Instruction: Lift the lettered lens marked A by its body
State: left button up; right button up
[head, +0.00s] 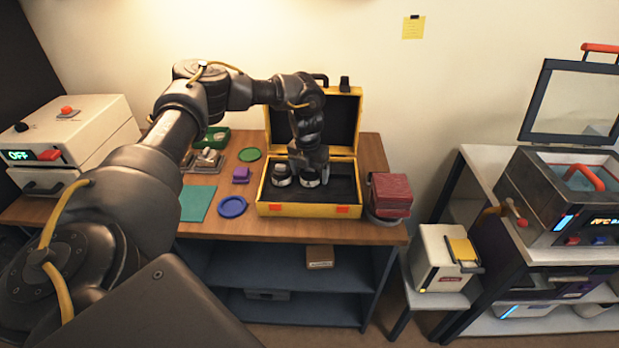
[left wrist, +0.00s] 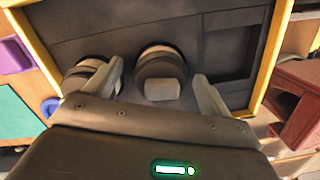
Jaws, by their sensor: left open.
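Two dark lenses with pale bands stand side by side in the open yellow case. The left lens (head: 281,176) is clear of the arm in the head view. My left gripper (head: 311,170) is over the right lens (head: 309,180) and hides part of it. In the left wrist view, my left gripper (left wrist: 157,72) is open, its fingers on either side of one lens (left wrist: 160,68). This lens has a blank-looking pale patch facing the camera. The other lens (left wrist: 88,75) is just left, partly behind the left finger. I cannot read a letter on either lens. My right gripper is not in view.
The yellow case (head: 305,210) has its lid up at the back and walls close around the lenses. A red box (head: 390,192) stands right of it. A blue disc (head: 232,207), a purple block (head: 241,174) and a teal mat (head: 197,203) lie to the left.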

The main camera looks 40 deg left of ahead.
pick_arm(q)
jog(key=shift+c, duration=0.3)
jog(key=c, duration=0.9)
jog(key=shift+c, duration=0.6)
jog(key=shift+r, duration=0.1)
jog(key=shift+w+r, duration=0.15)
jog(key=shift+r, duration=0.45)
jog(key=s+d+r+b, duration=0.1)
jog(key=s+d+r, duration=0.4)
jog(key=s+r, duration=0.6)
jog(key=shift+s+r, duration=0.3)
jog(key=shift+s, duration=0.95)
